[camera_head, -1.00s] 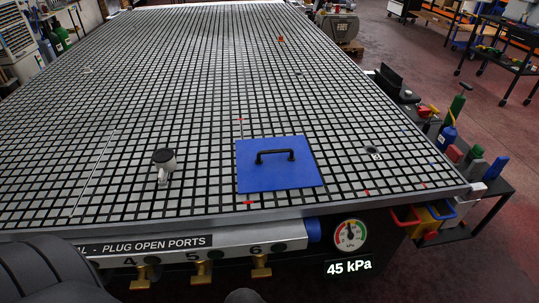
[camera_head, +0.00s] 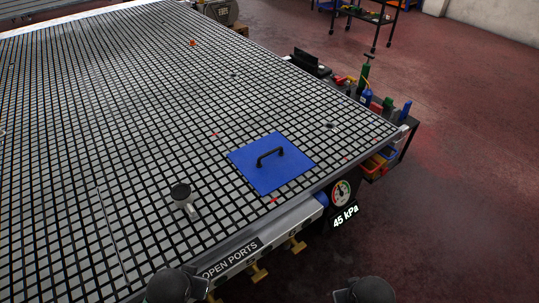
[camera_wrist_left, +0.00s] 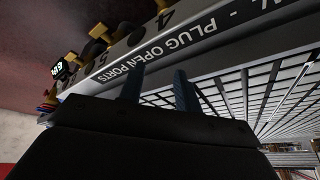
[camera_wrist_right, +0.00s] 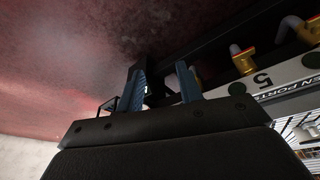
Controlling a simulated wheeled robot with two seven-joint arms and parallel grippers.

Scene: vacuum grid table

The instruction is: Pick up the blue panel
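The fingers do not show in the head view.
A white fitting with a dark round top (camera_head: 181,192) stands on the table left of the panel. A pressure gauge (camera_head: 341,193) and a 45 kPa display (camera_head: 345,215) are at the front edge. A side shelf with bottles (camera_head: 377,103) stands at the right. Grid around the panel is mostly clear.

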